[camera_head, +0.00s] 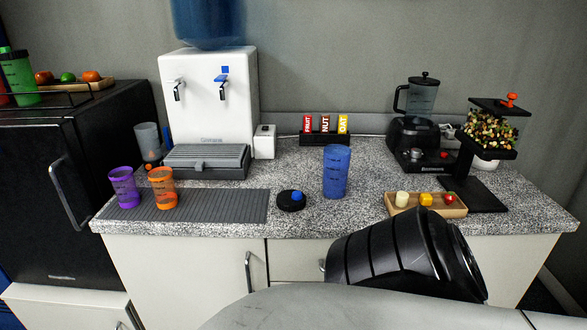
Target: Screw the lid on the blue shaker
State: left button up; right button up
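The blue shaker (336,172) stands upright and open-topped on the speckled counter, right of the middle. A round black lid with a blue cap (291,200) lies flat on the counter just left of the shaker, apart from it. Neither of my grippers shows in the head view, so I cannot see whether they are open or shut.
Purple (124,187) and orange (162,187) shakers stand on a grey ribbed mat (225,206) at left. A water dispenser (208,101) is behind. A wooden tray (425,208) and a blender (418,125) are right. The counter's front edge lies close to the lid.

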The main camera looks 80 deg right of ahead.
aim_at(336, 157)
jog(key=z, duration=1.55)
